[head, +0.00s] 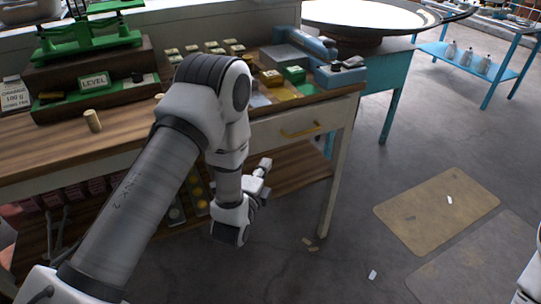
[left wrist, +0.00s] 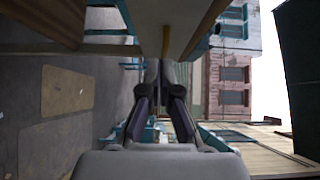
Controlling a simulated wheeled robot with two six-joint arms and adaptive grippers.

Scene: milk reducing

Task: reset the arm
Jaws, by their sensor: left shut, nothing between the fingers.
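My left arm reaches in from the lower left of the head view and bends down in front of the wooden workbench (head: 85,150). My left gripper (head: 265,165) hangs beside the bench's front, below the level of the top and near the drawer. It is shut and empty. In the left wrist view the two dark fingers of the left gripper (left wrist: 162,70) come together at their tips with nothing between them. My right gripper is out of view; only a white part of my own body shows at the lower right edge.
The bench holds a green balance scale (head: 90,35), a small brass cylinder (head: 93,121) and several small blocks. A drawer with a yellow handle (head: 302,131) faces front. A blue rack (head: 470,65) with bottles stands farther back.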

